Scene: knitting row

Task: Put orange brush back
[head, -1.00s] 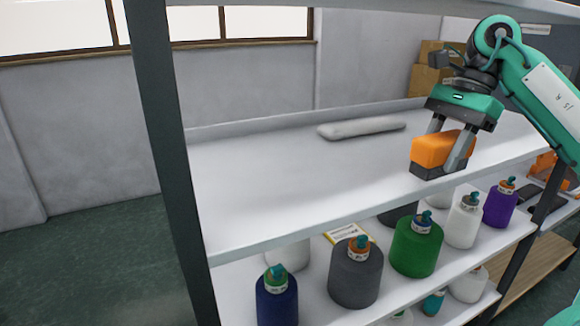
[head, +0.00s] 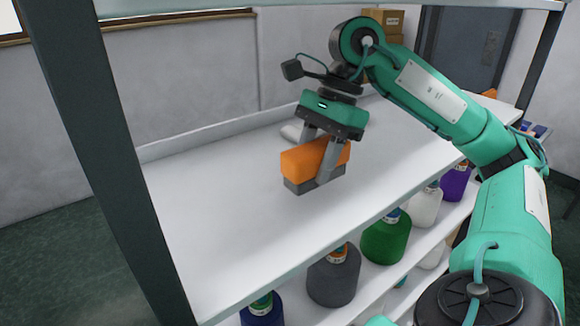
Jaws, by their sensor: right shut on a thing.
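The orange brush (head: 301,162) is a block with an orange body and a dark grey underside. It is on or just above the white upper shelf (head: 220,215); I cannot tell if it touches. My right gripper (head: 327,160) points down, with its two grey fingers shut on the brush, one on either side. My left gripper is not in view.
A dark upright post (head: 85,130) stands at the left. Yarn cones, such as a green one (head: 386,240), stand on the shelf below. The upper shelf's left part is clear.

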